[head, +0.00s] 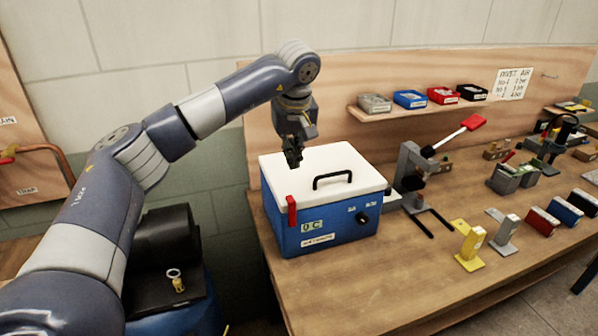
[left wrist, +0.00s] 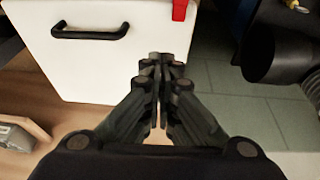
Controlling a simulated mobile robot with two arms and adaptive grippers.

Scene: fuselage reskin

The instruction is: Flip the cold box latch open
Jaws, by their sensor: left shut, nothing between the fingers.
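The cold box (head: 318,228) is blue with a white lid (head: 345,162) and a black handle (head: 332,179). It stands at the left end of the bench, lid down. The red latch (head: 292,211) is upright at its front left corner. In the left wrist view the red latch (left wrist: 180,10) shows at the top edge, partly cut off, beside the white lid (left wrist: 85,65). My left gripper (head: 293,160) is shut and empty, pointing down above the lid's left side, behind the latch and apart from it. My right gripper is not in view.
A lever press (head: 415,170) with a red-ended handle stands right of the box. A shelf (head: 425,104) with several small bins is on the back panel. The bench front (head: 385,290) is clear.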

